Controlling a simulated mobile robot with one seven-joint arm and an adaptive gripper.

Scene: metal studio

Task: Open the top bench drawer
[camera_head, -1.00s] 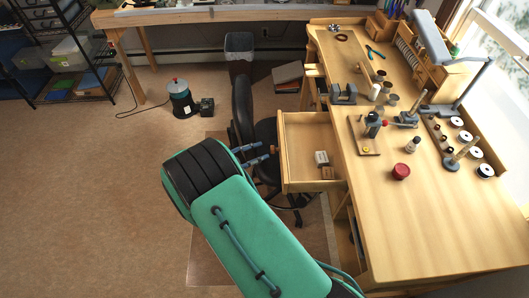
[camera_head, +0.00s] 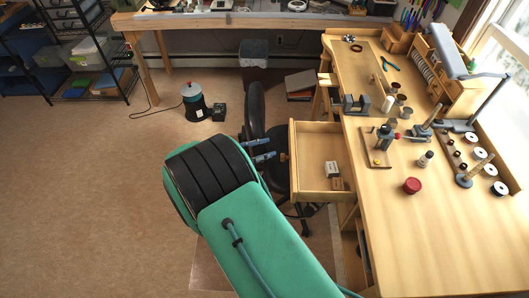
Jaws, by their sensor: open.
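The top bench drawer (camera_head: 309,124) is pulled out to the left from under the wooden workbench (camera_head: 440,235). Its inside shows, with small boxes (camera_head: 332,170) lying in it. My gripper (camera_head: 273,148) is just left of the drawer's front, with its blue-grey fingers pointing right, apart from each other. The fingertips are close to the drawer front near its knob; whether they touch it I cannot tell. My green and black arm hides part of the floor and the chair below.
A black chair (camera_head: 256,108) stands behind my gripper, close to the drawer. Tools, a red round tin (camera_head: 412,186) and spools (camera_head: 480,153) stand on the bench. A dark canister (camera_head: 194,102) stands on the floor. The floor at left is clear.

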